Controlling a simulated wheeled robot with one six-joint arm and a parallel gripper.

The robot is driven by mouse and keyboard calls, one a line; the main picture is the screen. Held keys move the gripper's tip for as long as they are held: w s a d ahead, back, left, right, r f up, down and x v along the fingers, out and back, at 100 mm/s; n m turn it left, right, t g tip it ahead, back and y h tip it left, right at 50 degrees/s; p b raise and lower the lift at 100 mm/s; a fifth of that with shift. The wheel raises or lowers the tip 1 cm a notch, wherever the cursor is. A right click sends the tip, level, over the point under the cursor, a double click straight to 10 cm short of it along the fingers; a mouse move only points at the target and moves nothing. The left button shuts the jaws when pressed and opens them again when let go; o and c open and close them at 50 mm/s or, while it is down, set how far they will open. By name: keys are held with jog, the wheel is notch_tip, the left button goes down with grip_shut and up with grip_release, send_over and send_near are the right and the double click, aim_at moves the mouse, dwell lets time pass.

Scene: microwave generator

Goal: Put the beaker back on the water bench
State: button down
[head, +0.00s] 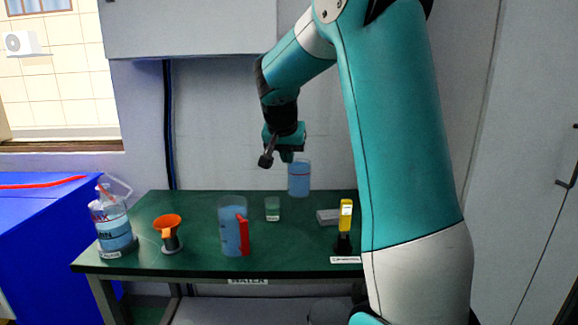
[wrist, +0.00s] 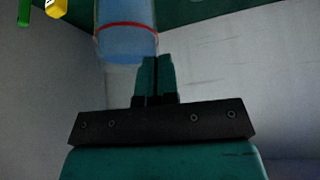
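The beaker (head: 299,178) is clear, holds blue liquid and has a red line near its top. It is upright at the back of the green-topped bench (head: 200,263), which bears a WATER label. My gripper (head: 287,156) is at the beaker's left rim. In the wrist view, the beaker (wrist: 126,38) is cut off by the top edge, and the nearly closed fingers (wrist: 155,72) straddle its side wall at the rim. I cannot tell whether its base touches the bench top.
On the bench are a labelled bottle (head: 113,225), an orange funnel (head: 167,224) on a stand, a red-handled jug (head: 230,228), a small glass (head: 272,210), a grey block (head: 328,216) and a yellow device (head: 346,215). A blue cabinet (head: 40,235) stands left.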

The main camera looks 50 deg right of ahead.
notch_tip(320, 180, down, 18)
jog(key=b, duration=0.1)
jog(key=shift+b, duration=0.4)
jog(key=shift+f, duration=0.1)
jog(key=c, duration=1.4)
grip_release()
